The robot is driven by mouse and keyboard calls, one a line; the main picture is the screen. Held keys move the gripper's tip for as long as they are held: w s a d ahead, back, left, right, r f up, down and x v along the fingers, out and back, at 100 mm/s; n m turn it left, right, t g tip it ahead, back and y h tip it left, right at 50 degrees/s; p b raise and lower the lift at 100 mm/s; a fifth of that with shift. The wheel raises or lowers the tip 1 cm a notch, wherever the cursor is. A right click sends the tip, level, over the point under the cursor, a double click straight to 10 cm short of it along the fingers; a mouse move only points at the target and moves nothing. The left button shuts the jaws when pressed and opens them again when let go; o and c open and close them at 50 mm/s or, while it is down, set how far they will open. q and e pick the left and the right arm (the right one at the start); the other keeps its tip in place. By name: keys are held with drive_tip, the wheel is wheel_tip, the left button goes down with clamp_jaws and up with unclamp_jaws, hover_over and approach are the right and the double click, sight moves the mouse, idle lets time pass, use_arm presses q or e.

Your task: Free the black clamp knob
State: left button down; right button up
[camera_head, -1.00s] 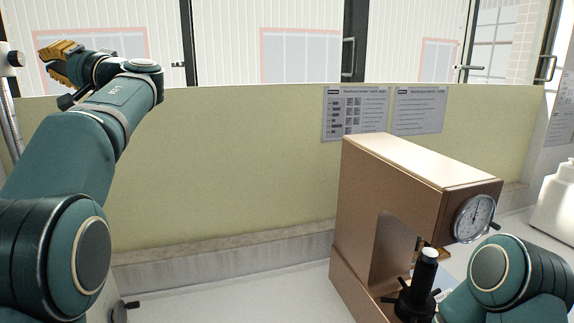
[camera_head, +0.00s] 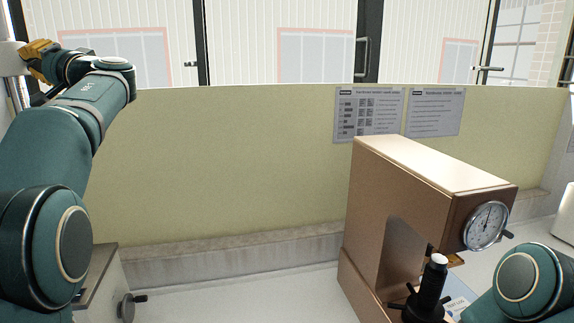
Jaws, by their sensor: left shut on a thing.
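My left gripper (camera_head: 32,52), with yellow fingers, is at the far upper left, against the pale grey head (camera_head: 10,60) of an upright stand. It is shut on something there. The black clamp knob itself does not show clearly; the fingers hide what they hold, which by its place on the stand head appears to be the knob. My right arm shows only as a teal joint at the lower right, and its gripper is out of view.
A brown hardness tester (camera_head: 415,205) with a round dial (camera_head: 485,226) and black spindle (camera_head: 432,283) stands at right. A grey-sided box (camera_head: 97,280) with a dark handwheel (camera_head: 127,306) is at lower left. The bench (camera_head: 240,300) between them is clear. A yellowish panel (camera_head: 230,165) stands behind.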

use_arm(q)
drive_tip(key=shift+s+a, duration=0.15)
drive_tip(key=shift+a, duration=0.4)
drive_tip(key=shift+r, duration=0.1)
idle(0.3)
idle(0.4)
drive_tip(key=shift+w+f+b, duration=0.3)
drive_tip(key=shift+f+b, duration=0.15)
drive_tip(key=shift+a+f+b, duration=0.1)
drive_tip(key=shift+f+b, duration=0.15)
drive_tip(key=shift+b, duration=0.15)
drive_tip(key=shift+w+f+b, duration=0.4)
idle(0.3)
drive_tip(key=shift+f, duration=0.1)
